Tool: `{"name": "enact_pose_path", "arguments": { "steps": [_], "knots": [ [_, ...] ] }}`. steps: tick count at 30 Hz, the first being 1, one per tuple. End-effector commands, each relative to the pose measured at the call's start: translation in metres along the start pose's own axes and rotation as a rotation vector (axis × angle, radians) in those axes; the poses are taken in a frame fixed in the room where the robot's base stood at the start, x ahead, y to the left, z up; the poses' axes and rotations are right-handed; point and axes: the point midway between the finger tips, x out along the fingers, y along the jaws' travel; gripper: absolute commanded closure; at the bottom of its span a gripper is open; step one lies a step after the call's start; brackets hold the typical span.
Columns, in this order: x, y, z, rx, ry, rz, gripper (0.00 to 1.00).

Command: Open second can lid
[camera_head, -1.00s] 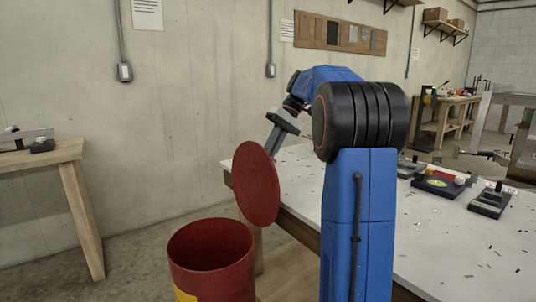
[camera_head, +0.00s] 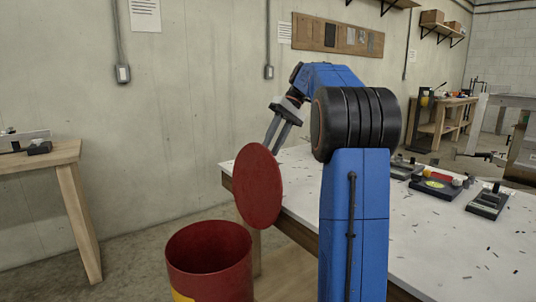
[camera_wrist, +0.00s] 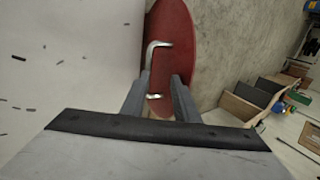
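A red round lid (camera_head: 258,186) stands steeply tilted, nearly on edge, above the back right of the red can (camera_head: 208,284). The can's mouth is uncovered. Whether the lid touches the can's rim is unclear. In the wrist view, the lid (camera_wrist: 180,50) shows its face with a silver bent handle (camera_wrist: 147,62). My gripper (camera_head: 278,148) is behind the lid, its two fingers apart and pointing down toward it. In the wrist view my gripper (camera_wrist: 160,95) is open, with the handle at the gap between the fingertips. The lid hides the fingertips in the head view.
A white-topped table (camera_head: 420,245) stands right of the can, with small bits scattered on it and devices (camera_head: 435,185) farther back. A wooden bench (camera_head: 65,160) is at left. The concrete wall (camera_head: 190,100) is behind. Floor left of the can is clear.

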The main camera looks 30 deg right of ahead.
Motion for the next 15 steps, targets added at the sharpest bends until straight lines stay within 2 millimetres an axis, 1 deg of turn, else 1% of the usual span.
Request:
{"name": "enact_pose_path", "arguments": {
  "steps": [1,3,6,10,15],
  "knots": [
    [-0.008,0.001,-0.001,0.0,0.002,0.001,0.72],
    [-0.017,0.001,-0.001,0.0,0.002,0.001,0.72],
    [-0.026,0.001,0.0,0.001,0.001,0.001,0.72],
    [-0.031,0.001,0.0,0.001,0.0,0.0,0.72],
    [-0.031,0.0,0.0,0.001,0.0,0.0,0.72]
  ]
}}
